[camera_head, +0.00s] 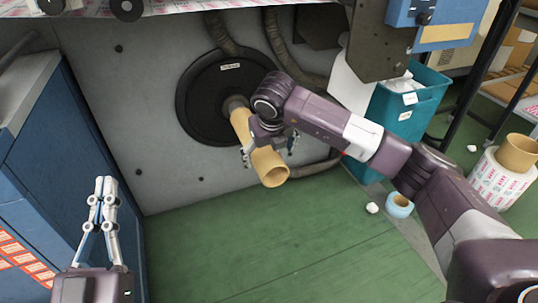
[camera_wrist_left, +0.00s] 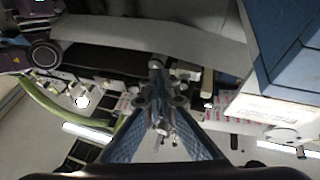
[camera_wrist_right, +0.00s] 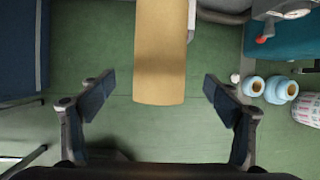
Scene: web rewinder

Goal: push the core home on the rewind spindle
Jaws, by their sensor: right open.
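The core (camera_head: 271,166) is a tan cardboard tube. It points out from the black round flange (camera_head: 205,103) on the grey machine wall, its far end at the spindle (camera_head: 235,104); how much spindle lies inside it is hidden. My right gripper (camera_head: 270,150) is open with its fingers on either side of the core. In the right wrist view the core (camera_wrist_right: 160,50) lies between the open fingers, with clear gaps on both sides. My left gripper (camera_head: 105,182) is at the lower left, away from the core, its fingertips together and empty.
A blue cabinet (camera_head: 60,150) stands at the left. A teal bin (camera_head: 405,110) stands right of the wall. A printed roll (camera_head: 500,185) and a small blue roll (camera_head: 399,205) are on the right. The green floor (camera_head: 260,240) below the core is clear.

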